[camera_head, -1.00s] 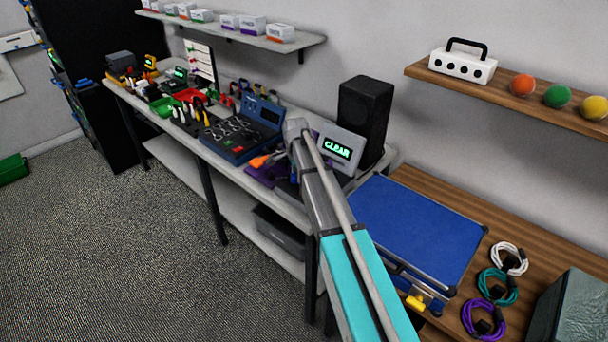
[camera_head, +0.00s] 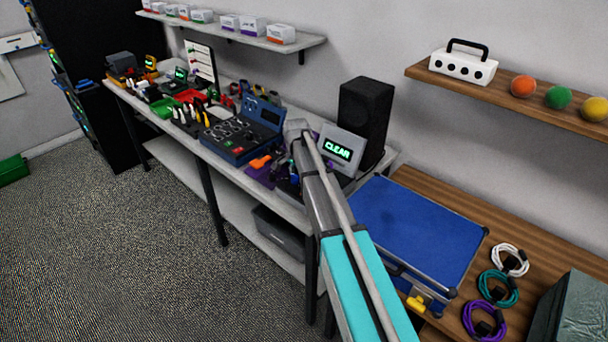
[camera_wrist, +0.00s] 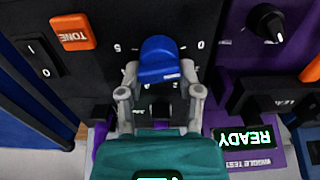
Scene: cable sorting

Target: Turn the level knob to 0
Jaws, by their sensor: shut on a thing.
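In the wrist view, a blue knob (camera_wrist: 158,50) sits on a dark panel with white scale marks around it. The panel appears upside down, with a 5 to the left of the knob and a 0 to its right. My gripper (camera_wrist: 160,74) has its two grey fingers on either side of the knob and is shut on it. I cannot tell where the knob's pointer is. In the head view my arm covers the gripper and the knob. A grey display (camera_head: 343,149) there reads CLEAR.
In the wrist view, an orange TONE button (camera_wrist: 73,32) and a black rocker switch (camera_wrist: 38,58) lie left of the knob. A black dial (camera_wrist: 267,22) and a green READY display (camera_wrist: 243,138) are on the right. A black speaker (camera_head: 362,118) stands behind my arm.

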